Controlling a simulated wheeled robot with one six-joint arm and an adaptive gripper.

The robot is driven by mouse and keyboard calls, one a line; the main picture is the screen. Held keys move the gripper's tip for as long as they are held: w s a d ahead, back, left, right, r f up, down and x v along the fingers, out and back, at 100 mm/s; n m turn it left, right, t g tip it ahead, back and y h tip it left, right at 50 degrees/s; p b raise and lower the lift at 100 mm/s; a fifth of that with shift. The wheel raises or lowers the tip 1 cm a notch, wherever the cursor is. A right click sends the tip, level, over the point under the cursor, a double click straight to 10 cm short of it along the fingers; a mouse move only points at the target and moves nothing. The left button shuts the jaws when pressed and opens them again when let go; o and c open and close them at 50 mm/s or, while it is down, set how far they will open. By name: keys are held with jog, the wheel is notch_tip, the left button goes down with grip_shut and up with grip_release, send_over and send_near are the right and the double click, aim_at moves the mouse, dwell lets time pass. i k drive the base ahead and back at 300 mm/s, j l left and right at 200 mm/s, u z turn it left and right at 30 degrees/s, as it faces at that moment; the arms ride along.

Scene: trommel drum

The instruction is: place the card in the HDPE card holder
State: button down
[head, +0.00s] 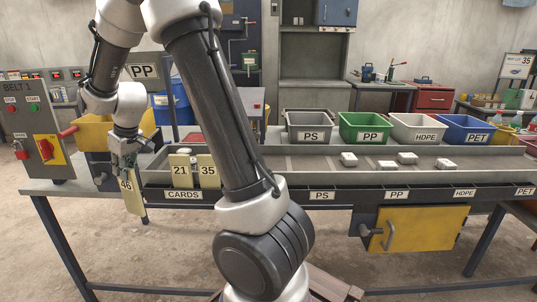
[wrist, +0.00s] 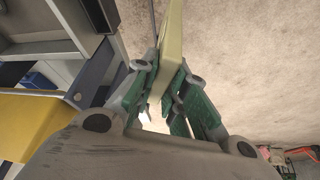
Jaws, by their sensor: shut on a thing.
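My gripper (head: 124,160) is at the left end of the bench, shut on a pale yellow card (head: 132,198) marked 46. The card hangs down in front of the bench edge, left of the CARDS label. In the wrist view the green fingers of my gripper (wrist: 168,90) pinch the card (wrist: 174,35). The HDPE card holder (head: 464,193) is a labelled spot on the bench's front rail at the right, between the PP and PET labels. It shows no card, and my gripper is far to its left.
Cards 21 (head: 180,171) and 35 (head: 208,170) stand in the CARDS holder (head: 183,195). White blocks (head: 408,158) lie on the belt tray. Labelled bins stand behind it, including the HDPE bin (head: 416,128). A control box (head: 33,135) stands at the left. A yellow hatch (head: 418,228) hangs below the rail.

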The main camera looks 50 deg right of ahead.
aim_at(459, 196)
jog(key=k+l, duration=0.1)
jog(key=k, duration=0.35)
jog(key=k+l+z, duration=0.1)
jog(key=k, duration=0.35)
jog(key=k+l, duration=0.15)
jog(key=k, duration=0.3)
jog(key=z, duration=0.05)
